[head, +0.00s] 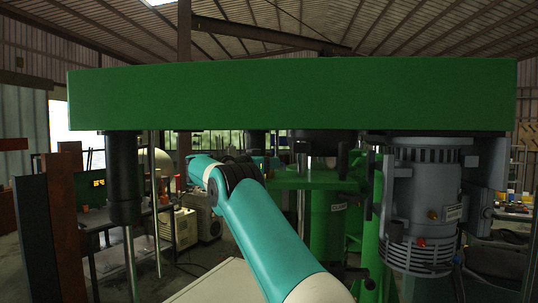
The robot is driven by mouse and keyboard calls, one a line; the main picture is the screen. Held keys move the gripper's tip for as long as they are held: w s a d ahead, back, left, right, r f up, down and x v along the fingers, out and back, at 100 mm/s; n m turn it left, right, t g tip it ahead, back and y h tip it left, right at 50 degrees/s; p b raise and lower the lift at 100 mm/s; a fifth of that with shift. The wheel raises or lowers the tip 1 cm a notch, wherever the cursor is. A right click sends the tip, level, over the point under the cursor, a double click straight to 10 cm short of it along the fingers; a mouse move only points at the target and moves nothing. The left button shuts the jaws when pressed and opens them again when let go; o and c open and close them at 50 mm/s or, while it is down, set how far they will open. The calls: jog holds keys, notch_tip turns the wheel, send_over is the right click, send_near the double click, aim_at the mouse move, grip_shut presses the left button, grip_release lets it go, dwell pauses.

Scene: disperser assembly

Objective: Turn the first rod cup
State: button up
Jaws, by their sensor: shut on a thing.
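A black cylindrical sleeve (123,178) hangs under the left end of the green beam (292,96), with a bright metal rod (131,262) coming out below it. I cannot tell whether this sleeve is the first rod cup. Smaller dark fittings (342,160) show under the middle of the beam. My teal arm rises from the bottom middle to a dark joint at centre left, then bends away behind it. I cannot make out my gripper or what it holds; that end of the arm is hidden or too small.
A grey motor (421,206) hangs under the right end of the beam. A green column (328,222) stands behind my arm. Brown and dark posts (62,220) stand at the left edge. A table (97,218) and grey machines (203,217) stand behind.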

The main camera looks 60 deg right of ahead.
jog(key=shift+r, duration=0.1)
dwell(0.3)
jog(key=o, duration=0.9)
